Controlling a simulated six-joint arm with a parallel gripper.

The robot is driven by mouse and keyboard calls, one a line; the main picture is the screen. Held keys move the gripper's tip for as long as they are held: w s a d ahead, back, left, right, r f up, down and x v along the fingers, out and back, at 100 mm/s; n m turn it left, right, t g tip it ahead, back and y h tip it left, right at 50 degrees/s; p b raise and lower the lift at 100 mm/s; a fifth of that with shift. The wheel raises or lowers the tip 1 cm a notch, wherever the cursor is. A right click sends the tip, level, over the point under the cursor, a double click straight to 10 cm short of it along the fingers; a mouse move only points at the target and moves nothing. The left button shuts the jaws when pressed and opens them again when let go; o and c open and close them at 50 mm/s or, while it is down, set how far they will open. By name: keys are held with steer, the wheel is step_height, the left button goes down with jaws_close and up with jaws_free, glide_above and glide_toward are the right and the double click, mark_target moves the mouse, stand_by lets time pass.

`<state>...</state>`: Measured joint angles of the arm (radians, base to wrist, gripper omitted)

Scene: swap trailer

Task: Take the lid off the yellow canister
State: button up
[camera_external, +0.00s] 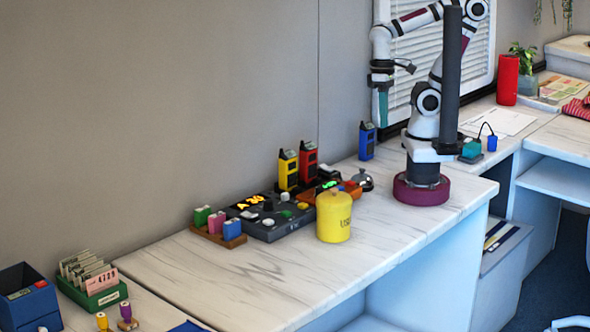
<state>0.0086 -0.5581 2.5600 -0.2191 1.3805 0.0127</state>
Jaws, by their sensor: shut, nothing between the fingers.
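The yellow canister (334,222) stands upright on the white marbled desk, left of my arm's base. My gripper (383,108) hangs pointing down, well above the desk, behind and to the right of the canister. It is shut and empty, and far from the lid. The fingertips are small in this view.
Behind the canister stand a dark console (268,218), yellow (288,170) and red (308,161) handheld radios, and a silver bell (363,180). A blue radio (366,141) stands below my gripper.

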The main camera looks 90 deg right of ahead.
steer(key=o, duration=0.9)
steer(key=shift+c, duration=0.2)
step_height(320, 180, up, 4)
steer(key=n+h, duration=0.2)
steer(key=n, duration=1.8)
glide_above(334, 194)
steer(key=f, duration=1.4)
steer(key=shift+d+f, duration=0.15)
steer(key=shift+d, duration=0.1)
